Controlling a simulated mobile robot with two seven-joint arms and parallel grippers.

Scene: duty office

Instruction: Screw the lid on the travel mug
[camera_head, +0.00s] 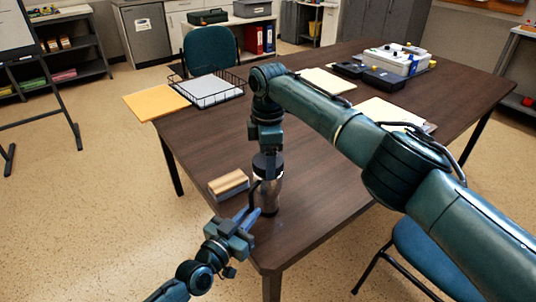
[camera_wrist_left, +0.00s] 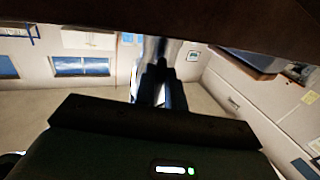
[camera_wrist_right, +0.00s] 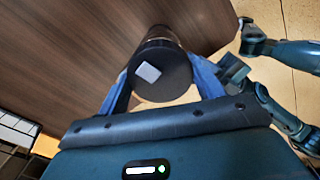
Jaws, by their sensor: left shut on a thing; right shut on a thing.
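The travel mug (camera_head: 271,194) stands upright near the front left corner of the dark table, its body metallic. Its round black lid (camera_head: 268,163) is at the top of the body, in line with it; whether the threads are engaged cannot be seen. My right gripper (camera_head: 268,152) points down from above, shut on the lid. In the right wrist view the lid (camera_wrist_right: 163,78) shows a light grey square between both fingers. My left gripper (camera_head: 257,202) comes in low from the side, shut on the mug body. The left wrist view is dark and shows the hold poorly.
A wood-topped block (camera_head: 229,183) lies just left of the mug. A wire tray (camera_head: 213,90) with paper, an orange folder (camera_head: 156,103) and a white case (camera_head: 397,59) are farther back. The table's front edge is close to the mug.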

